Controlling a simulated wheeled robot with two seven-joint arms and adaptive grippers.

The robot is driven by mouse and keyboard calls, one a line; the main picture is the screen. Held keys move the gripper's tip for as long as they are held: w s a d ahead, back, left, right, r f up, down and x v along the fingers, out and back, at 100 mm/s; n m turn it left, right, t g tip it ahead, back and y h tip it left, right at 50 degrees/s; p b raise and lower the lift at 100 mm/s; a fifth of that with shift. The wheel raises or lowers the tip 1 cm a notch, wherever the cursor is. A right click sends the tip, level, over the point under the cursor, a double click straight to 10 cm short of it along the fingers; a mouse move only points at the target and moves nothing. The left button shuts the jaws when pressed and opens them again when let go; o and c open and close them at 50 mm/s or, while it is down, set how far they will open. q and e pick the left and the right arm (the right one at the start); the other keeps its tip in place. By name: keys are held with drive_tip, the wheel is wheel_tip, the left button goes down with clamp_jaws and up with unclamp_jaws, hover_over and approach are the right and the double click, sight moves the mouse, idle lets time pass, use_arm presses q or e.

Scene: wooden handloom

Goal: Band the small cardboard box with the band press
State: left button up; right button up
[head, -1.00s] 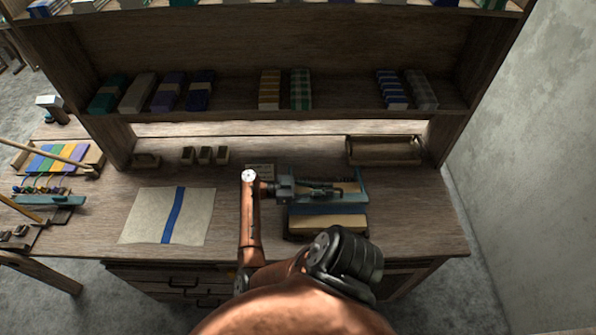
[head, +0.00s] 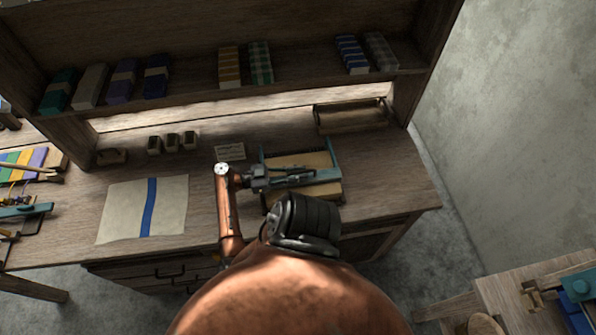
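My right gripper (head: 303,176) reaches in from the bottom and lies over a teal-framed device (head: 337,160) on the bench, which looks like the band press. A tan flat surface (head: 305,160) shows between its teal side bars; I cannot tell whether it is the small cardboard box or part of the device. The gripper's fingers lie along the teal crosspiece, and their closure is unclear at this size. My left gripper is not in view.
A pale cloth with a blue stripe (head: 147,207) lies left on the bench. A wooden tray (head: 350,117), a small card (head: 230,152) and several small blocks stand behind. Another table (head: 510,285) is at the lower right, by a wall.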

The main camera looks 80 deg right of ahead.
drive_tip(key=o, duration=0.4)
drive_tip(key=shift+c, duration=0.2)
drive_tip(key=shift+w, duration=0.1)
drive_tip(key=v, duration=1.2)
drive_tip(key=shift+a, duration=0.1)
